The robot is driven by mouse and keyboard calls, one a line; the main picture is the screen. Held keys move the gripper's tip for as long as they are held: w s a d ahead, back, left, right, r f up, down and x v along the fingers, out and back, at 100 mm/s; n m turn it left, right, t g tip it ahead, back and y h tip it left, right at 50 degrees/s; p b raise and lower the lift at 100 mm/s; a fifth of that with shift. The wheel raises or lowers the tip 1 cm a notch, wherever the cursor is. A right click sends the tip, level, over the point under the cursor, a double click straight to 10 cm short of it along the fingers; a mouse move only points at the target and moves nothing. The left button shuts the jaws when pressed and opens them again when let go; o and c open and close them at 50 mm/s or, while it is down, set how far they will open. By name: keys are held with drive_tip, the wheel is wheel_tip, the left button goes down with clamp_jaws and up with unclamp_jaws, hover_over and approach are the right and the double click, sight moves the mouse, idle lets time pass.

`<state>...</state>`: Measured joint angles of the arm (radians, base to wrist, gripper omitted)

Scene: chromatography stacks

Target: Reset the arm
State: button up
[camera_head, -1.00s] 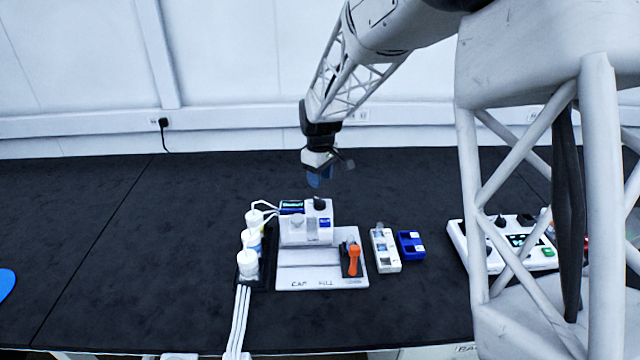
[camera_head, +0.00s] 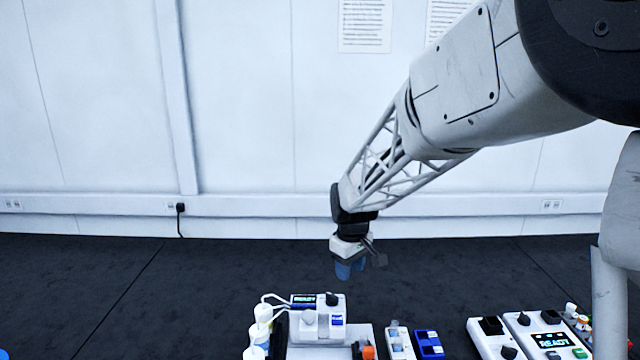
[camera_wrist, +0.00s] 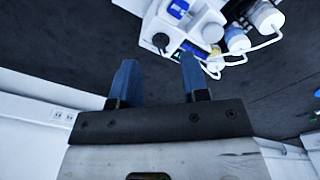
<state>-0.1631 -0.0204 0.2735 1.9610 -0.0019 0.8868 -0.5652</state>
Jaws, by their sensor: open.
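My gripper (camera_head: 350,270) hangs from my arm above the dark bench, behind the white pump-like device. Its two blue fingers are apart with nothing between them, as the wrist view (camera_wrist: 156,80) shows. The white device (camera_head: 318,322) has a small lit screen and a dark knob, and it also shows at the top of the wrist view (camera_wrist: 198,28). My gripper is apart from it and touches nothing that I can see.
White-capped bottles (camera_head: 262,314) with tubes stand left of the device. An orange-handled part (camera_head: 367,351), a white module (camera_head: 399,342) and a blue module (camera_head: 429,343) are to its right. A console reading READY (camera_head: 550,340) is farther right.

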drive_tip(key=s+d+r+m+t, duration=0.15)
drive_tip(key=s+d+r, duration=0.25)
drive_tip(key=s, duration=0.5)
drive_tip(key=s+d+r+m, duration=0.3)
drive_tip(key=s+r, duration=0.1)
drive_tip(key=s, duration=0.4)
drive_tip(key=s+d+m, duration=0.2)
drive_tip(key=s, duration=0.7)
drive_tip(key=s+d+m, duration=0.2)
drive_tip(key=s, duration=0.7)
drive_tip(key=shift+s+f+t, duration=0.25)
drive_tip(key=shift+s+t, duration=0.1)
